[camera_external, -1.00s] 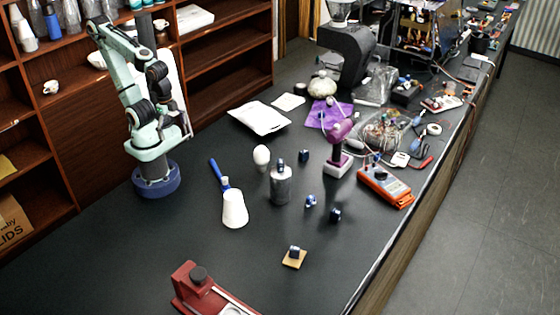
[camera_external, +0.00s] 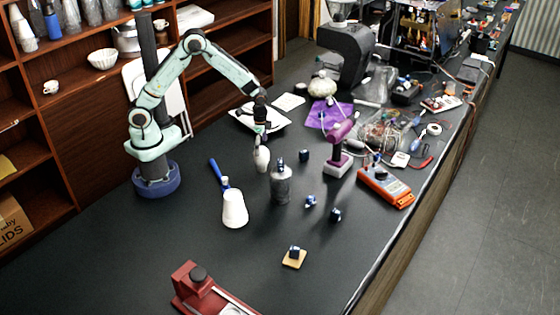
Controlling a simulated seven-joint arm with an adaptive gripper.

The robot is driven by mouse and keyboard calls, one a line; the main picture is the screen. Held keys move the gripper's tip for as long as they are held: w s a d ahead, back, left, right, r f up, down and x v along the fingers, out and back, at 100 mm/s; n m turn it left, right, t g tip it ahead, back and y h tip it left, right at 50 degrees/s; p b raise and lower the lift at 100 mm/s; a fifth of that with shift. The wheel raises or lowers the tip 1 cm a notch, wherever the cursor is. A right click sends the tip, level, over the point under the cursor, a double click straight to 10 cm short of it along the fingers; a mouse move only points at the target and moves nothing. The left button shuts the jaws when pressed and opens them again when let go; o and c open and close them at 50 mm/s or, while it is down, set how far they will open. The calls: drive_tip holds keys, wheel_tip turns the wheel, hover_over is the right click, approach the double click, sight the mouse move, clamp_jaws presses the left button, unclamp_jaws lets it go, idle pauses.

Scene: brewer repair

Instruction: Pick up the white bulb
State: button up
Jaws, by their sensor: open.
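The white bulb (camera_external: 262,161) stands on the dark workbench (camera_external: 130,255), left of a grey metal canister. My gripper (camera_external: 261,141) points down right over the bulb, with its fingers around or just in front of the bulb's upper part. The fingers are open and small in this view. I cannot tell whether they touch the bulb. The upper part of the bulb is partly hidden by the gripper.
The grey canister (camera_external: 281,185) stands close to the bulb's right. The bench's front left is clear.

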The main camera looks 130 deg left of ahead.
sight(261, 160)
wheel_tip(261, 160, down, 6)
drive_tip(key=c, duration=1.3)
